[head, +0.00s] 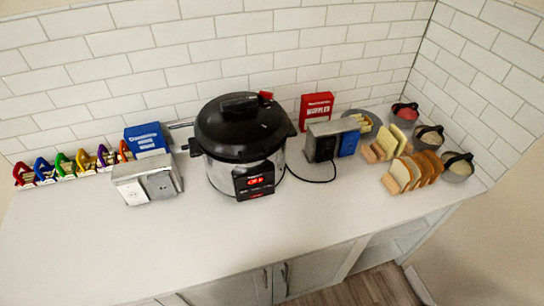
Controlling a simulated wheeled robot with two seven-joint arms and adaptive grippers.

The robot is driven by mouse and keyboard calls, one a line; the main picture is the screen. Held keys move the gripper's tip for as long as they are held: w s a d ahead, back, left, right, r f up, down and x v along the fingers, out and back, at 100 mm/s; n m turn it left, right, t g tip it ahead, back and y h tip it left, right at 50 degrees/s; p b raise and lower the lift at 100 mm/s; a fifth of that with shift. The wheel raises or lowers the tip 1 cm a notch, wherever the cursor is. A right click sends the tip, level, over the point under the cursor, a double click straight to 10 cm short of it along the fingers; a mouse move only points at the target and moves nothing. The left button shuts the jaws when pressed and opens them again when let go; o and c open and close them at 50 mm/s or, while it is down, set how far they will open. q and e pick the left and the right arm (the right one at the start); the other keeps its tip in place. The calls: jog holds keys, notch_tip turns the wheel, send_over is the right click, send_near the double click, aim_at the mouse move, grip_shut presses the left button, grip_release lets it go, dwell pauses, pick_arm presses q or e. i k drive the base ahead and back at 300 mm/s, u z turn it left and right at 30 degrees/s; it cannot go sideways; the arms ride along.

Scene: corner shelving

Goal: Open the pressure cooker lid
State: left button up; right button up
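The pressure cooker (222,178) stands upright near the middle of the white counter. It has a silver body, black side handles and a front panel with a lit red display. Its black domed lid (213,130) sits on top and covers the pot. A dark handle (239,103) crosses the top of the lid, with a small red part (266,95) at its right end. The inside of the pot is hidden. Neither of my grippers shows in the head view.
A silver appliance (130,184) and blue box (147,138) stand left; another appliance (331,127) and red box (316,106) stand right. Bread slices (405,174) and several bowls (456,168) are far right. Colourful clips (63,166) line the back left. The counter front (200,240) is clear.

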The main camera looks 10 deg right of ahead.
aim_at(249, 136)
jog(key=z, duration=0.85)
jog(key=k, duration=0.85)
jog(key=u, duration=0.95)
